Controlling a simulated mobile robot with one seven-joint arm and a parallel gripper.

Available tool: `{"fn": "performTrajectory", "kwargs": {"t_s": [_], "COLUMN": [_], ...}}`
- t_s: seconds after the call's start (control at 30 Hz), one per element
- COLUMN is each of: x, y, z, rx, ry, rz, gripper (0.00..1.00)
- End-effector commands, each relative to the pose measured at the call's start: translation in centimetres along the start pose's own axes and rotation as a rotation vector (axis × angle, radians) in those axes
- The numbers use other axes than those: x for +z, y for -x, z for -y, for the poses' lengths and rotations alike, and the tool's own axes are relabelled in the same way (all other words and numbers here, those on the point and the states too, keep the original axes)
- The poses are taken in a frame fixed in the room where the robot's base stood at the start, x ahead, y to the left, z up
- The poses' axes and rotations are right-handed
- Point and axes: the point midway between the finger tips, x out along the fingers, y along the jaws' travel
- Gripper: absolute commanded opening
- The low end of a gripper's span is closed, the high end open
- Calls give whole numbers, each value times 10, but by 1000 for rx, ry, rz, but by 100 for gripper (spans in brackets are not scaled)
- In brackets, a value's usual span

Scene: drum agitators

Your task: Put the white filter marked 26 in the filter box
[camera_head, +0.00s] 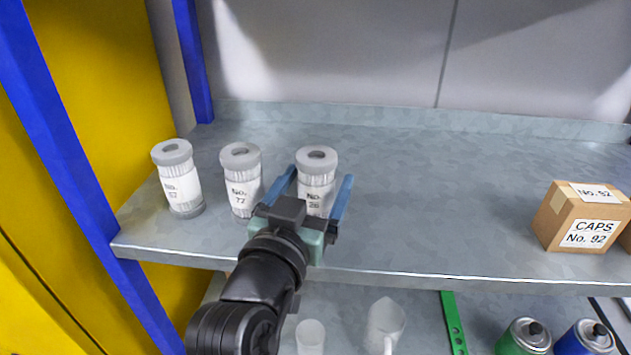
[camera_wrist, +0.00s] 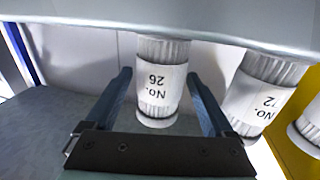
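The white filter marked No. 26 (camera_head: 316,170) stands upright on the metal shelf, rightmost in a row of three filters. It also shows in the wrist view (camera_wrist: 158,85), upside down, between the fingers. My gripper (camera_head: 318,182) is open, with one blue finger on each side of this filter. In the wrist view (camera_wrist: 160,90) a gap shows between each finger and the filter. The filter's lower part is partly hidden by my gripper in the head view. The filter box cannot be made out for certain.
Filter No. 72 (camera_head: 241,180) stands close to the left finger. Filter No. 57 (camera_head: 178,180) stands farther left, near the blue post (camera_head: 75,170). A cardboard box marked CAPS No. 92 (camera_head: 585,216) sits at the right. The shelf (camera_head: 440,190) between is clear. Spray cans and jugs stand below.

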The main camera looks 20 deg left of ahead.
Motion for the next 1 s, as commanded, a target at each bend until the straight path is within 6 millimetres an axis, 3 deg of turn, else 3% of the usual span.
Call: {"fn": "performTrajectory", "kwargs": {"t_s": [0.43,0.67,0.9,1.0], "x": [-5,1,1,-7], "y": [1,38,91,98], "z": [0,1,1,0], "rx": [0,-2,-3,3], "ry": [0,-1,-2,1], "rz": [0,-1,-1,8], "gripper": [97,97,97,97]}}
